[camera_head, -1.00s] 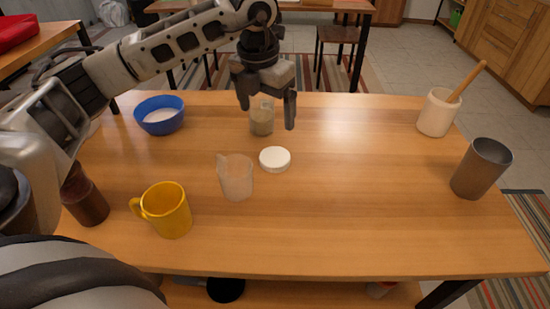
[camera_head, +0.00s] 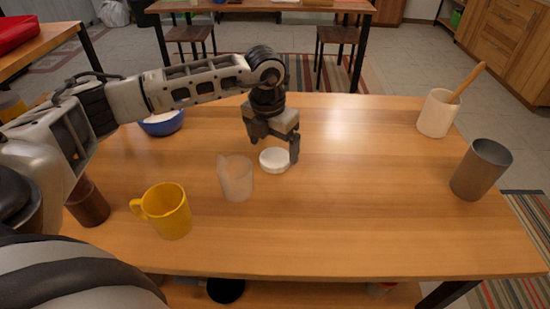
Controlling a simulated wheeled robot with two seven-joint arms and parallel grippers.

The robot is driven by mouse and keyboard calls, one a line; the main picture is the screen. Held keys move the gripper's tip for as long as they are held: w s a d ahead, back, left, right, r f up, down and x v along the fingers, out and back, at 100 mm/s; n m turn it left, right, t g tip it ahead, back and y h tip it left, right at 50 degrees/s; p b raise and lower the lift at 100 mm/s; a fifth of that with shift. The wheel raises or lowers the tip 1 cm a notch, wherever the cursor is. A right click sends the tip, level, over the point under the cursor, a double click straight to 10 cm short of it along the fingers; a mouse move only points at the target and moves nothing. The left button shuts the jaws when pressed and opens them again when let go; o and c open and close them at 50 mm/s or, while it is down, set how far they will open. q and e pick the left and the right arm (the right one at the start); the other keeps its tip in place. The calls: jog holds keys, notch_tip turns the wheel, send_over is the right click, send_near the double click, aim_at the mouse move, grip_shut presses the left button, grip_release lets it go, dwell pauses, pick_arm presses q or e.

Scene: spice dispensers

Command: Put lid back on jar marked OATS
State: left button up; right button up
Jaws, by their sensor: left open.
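The white round lid (camera_head: 273,161) lies flat on the wooden table (camera_head: 350,210) near its middle. My left gripper (camera_head: 274,150) is open and points down over the lid, with one finger at the lid's right side and the other behind its left side. I cannot tell whether the fingers touch it. The jar with tan contents is hidden behind my left gripper and arm. No OATS marking can be read. My right gripper is not in view.
A clear measuring cup (camera_head: 236,178) stands just left of the lid. A yellow mug (camera_head: 165,211), dark brown jar (camera_head: 88,203) and blue bowl (camera_head: 162,123) are further left. A metal cup (camera_head: 481,169) and white crock (camera_head: 437,113) stand right. The table's right-centre is clear.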

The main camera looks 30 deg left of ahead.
aim_at(275, 157)
pick_arm(q)
jog(key=shift+w+d+f, duration=0.1)
jog(key=shift+w+f, duration=0.05)
jog(key=shift+f, duration=0.6)
jog(key=shift+w+f, duration=0.1)
jog(key=shift+f, duration=0.65)
jog(key=c, duration=1.1)
